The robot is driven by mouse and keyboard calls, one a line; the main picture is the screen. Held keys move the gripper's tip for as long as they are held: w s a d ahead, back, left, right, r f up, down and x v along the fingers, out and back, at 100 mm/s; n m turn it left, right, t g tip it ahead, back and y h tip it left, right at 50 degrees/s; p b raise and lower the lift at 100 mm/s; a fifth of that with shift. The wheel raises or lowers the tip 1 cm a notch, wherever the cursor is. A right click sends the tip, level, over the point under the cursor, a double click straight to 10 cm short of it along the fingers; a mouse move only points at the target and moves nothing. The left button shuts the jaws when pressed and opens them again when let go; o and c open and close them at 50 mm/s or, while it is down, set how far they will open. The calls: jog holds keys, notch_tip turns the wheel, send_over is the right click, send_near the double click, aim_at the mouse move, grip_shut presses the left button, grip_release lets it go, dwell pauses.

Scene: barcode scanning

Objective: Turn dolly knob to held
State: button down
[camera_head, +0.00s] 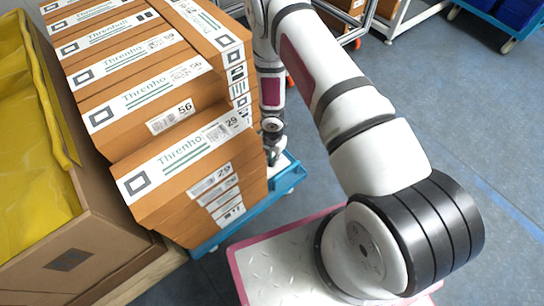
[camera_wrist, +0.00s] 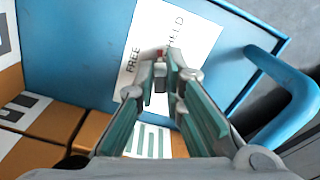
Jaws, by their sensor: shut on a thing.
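The blue dolly (camera_head: 240,217) carries stacked cartons at left centre in the head view. In the wrist view its blue deck (camera_wrist: 80,45) holds a white label (camera_wrist: 195,42) reading FREE on the left and HELD at the upper right. A small knob with a reddish part (camera_wrist: 160,53) shows on the label, at my fingertips. My gripper (camera_wrist: 162,78) is shut on the knob, whose body is mostly hidden between the fingers. I cannot tell which word the knob points to. In the head view my gripper (camera_head: 272,152) is small, beside the cartons, low over the dolly.
Orange-brown cartons (camera_head: 185,165) stand close to the left of my arm. A blue curved handle (camera_wrist: 290,95) rises right of the label. A brown box with a yellow liner (camera_head: 35,130) is at far left. Clear floor (camera_head: 460,120) lies at right.

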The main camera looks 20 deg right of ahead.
jog(key=shift+s+m, duration=0.15)
jog(key=shift+m, duration=1.75)
jog(key=c, duration=1.7)
grip_release()
notch_tip(320, 180, up, 12)
